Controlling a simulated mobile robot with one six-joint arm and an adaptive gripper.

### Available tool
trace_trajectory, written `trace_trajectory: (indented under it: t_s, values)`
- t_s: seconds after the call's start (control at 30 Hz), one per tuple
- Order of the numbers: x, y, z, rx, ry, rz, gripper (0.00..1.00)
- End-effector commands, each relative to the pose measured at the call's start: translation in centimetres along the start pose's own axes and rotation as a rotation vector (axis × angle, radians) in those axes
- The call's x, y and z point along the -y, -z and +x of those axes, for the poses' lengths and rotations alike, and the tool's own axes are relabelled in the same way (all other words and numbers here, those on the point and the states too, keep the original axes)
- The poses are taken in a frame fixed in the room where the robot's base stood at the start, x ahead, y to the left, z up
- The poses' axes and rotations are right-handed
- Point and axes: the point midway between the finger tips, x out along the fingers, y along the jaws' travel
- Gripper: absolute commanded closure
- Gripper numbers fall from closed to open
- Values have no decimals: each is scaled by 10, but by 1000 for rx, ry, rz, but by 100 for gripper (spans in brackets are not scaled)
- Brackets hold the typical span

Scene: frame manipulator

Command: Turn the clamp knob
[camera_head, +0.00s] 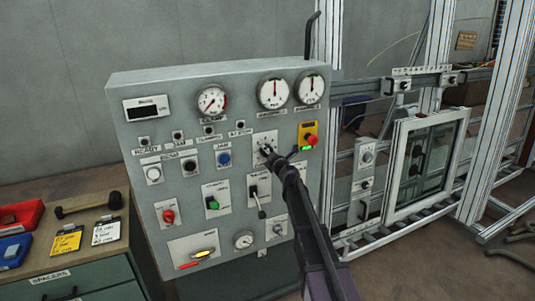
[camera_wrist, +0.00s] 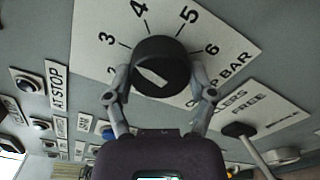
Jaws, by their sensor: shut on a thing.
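In the head view, my gripper (camera_head: 268,152) reaches the dial plate (camera_head: 265,136) on the grey control panel and covers most of the knob.
The grey panel (camera_head: 135,175) carries gauges, buttons and switches. A lever (camera_head: 257,200) sits below the dial; a yellow box with a red button (camera_head: 311,140) is close at right. A framed window (camera_head: 425,165) stands right. A hammer (camera_head: 88,205) lies on the cabinet at left.

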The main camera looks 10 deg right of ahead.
Motion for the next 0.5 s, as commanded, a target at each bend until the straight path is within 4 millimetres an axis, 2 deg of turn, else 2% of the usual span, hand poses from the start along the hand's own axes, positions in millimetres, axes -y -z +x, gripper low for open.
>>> trace_trajectory:
  t_s: [0.5]
  values:
    - [-2, -1, 3, 0, -1, 433, 77]
